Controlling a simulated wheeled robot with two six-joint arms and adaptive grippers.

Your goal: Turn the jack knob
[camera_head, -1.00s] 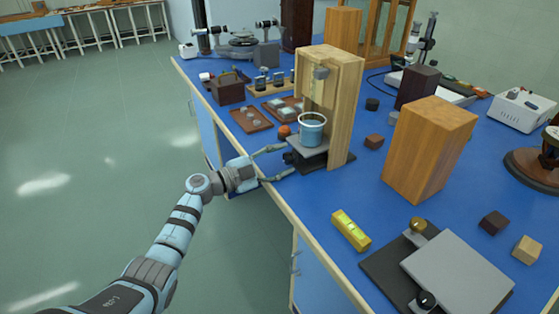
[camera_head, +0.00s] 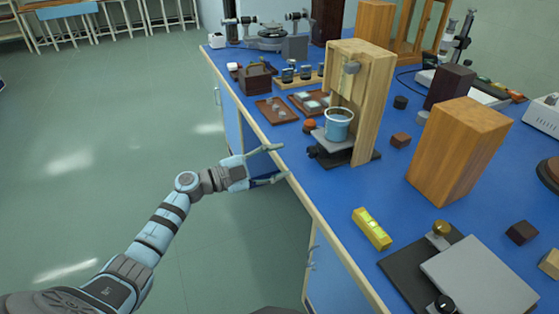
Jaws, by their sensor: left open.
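A small lab jack (camera_head: 335,143) with a grey top plate stands at the open front of a wooden frame (camera_head: 371,110). A blue beaker (camera_head: 338,126) stands on its plate. The dark jack knob (camera_head: 312,152) sticks out on the jack's left side, towards the bench edge. My left gripper (camera_head: 284,162) is open and empty at the bench edge. Its two fingers point right towards the knob, with a gap between the fingertips and the knob. My right gripper is not in view.
A yellow level (camera_head: 372,229) and a grey plate on a dark base (camera_head: 480,275) lie nearer on the blue bench (camera_head: 330,195). A tall wooden block (camera_head: 458,150) stands right of the frame. Brown trays (camera_head: 276,111) lie behind the jack. The floor left is clear.

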